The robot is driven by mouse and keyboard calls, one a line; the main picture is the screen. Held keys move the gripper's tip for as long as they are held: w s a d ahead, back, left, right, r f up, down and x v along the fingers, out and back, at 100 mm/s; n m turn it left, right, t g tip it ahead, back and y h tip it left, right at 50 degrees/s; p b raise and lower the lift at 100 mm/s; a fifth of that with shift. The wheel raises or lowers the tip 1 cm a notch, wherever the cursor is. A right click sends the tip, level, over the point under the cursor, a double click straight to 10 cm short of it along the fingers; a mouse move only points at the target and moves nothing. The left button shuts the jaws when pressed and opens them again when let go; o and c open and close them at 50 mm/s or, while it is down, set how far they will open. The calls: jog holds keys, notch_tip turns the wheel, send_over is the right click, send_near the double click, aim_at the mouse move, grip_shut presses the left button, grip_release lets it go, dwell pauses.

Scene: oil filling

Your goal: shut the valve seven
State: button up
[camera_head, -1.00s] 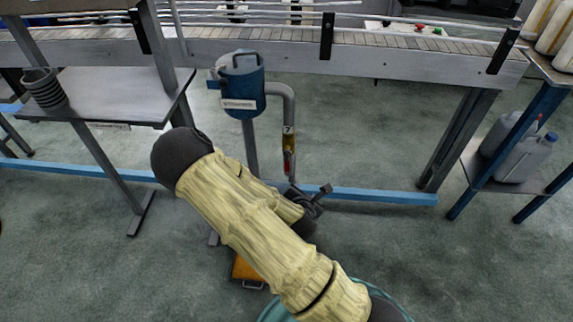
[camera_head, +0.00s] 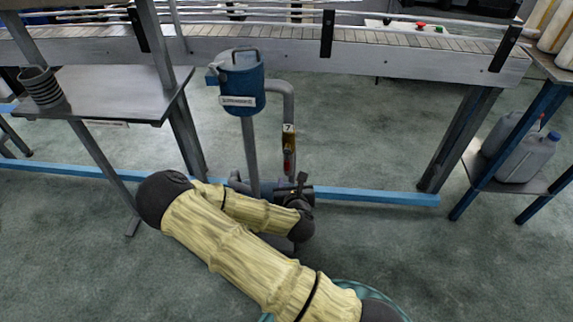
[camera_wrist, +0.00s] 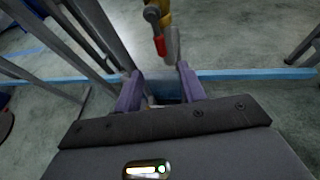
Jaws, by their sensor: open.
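Valve seven (camera_head: 289,150) sits on the grey downpipe, below a white label marked 7, beside the blue container. It has a yellow body and a red handle (camera_head: 287,167) that hangs down along the pipe. In the wrist view, the red handle (camera_wrist: 160,46) hangs just beyond my fingertips, with the grey spout end beside it. My gripper (camera_wrist: 160,84) is open and empty, its two purple fingers apart, with the handle ahead of the gap. In the head view, my gripper (camera_head: 300,184) is just below the valve and partly hidden by my own wrist.
The blue container (camera_head: 240,88) stands on a post. The conveyor (camera_head: 400,58) runs behind it. A metal table (camera_head: 110,92) with a grey ribbed pot (camera_head: 43,87) is at left. Grey canisters (camera_head: 525,158) stand on a shelf at right. A blue floor rail (camera_head: 375,197) crosses below.

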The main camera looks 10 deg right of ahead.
aim_at(287, 166)
jog(key=b+x, duration=0.1)
jog(key=x, duration=1.4)
jog(key=shift+f+b, duration=0.1)
jog(key=shift+b, duration=0.25)
grip_shut()
